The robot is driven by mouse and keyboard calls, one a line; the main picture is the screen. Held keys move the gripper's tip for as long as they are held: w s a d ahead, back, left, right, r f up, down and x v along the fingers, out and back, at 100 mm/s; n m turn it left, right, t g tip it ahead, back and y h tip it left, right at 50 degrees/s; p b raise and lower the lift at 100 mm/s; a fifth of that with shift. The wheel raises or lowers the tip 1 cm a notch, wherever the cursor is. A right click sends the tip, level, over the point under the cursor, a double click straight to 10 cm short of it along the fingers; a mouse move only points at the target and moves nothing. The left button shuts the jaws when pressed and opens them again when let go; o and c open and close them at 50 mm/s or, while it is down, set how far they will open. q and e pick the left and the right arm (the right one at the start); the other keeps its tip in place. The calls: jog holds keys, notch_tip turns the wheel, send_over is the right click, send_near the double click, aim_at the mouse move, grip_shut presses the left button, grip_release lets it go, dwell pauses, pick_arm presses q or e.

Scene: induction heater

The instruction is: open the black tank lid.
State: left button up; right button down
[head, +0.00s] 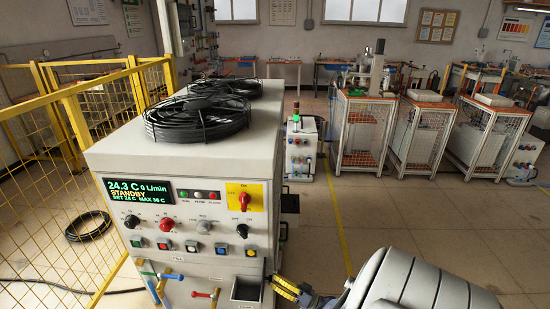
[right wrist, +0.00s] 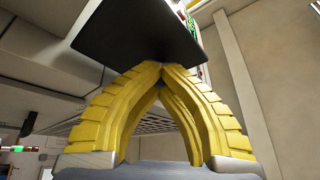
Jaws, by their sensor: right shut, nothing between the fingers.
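My right gripper (head: 284,287) reaches in from the lower right of the head view, with its yellow fingers beside the heater's front right corner. It is shut and empty; the fingertips meet in the right wrist view (right wrist: 163,66). A flat black plate, apparently the black tank lid (right wrist: 130,38), lies just above and behind the fingertips there. I cannot tell whether they touch it. In the head view a small tank (head: 247,289) with a pale rim and dark inside or top sits low on the heater's front. My left gripper is not in view.
Coloured valve handles (head: 205,294) stick out left of the tank. A yellow mesh fence (head: 60,120) stands at left.

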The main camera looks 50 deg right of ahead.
jog(key=shift+s+d+r+t, duration=0.1)
jog(key=shift+d+r+t, duration=0.05)
jog(key=shift+d+t, duration=0.35)
dwell(0.5)
jog(key=c, duration=1.2)
grip_release()
jog(key=shift+s+a+f, duration=0.1)
jog(key=shift+a+f, duration=0.1)
jog(key=shift+a, duration=0.05)
jog(key=shift+o, duration=0.2)
jog(key=s+d, duration=0.4)
jog(key=s, duration=0.8)
jog(key=shift+s+f, duration=0.25)
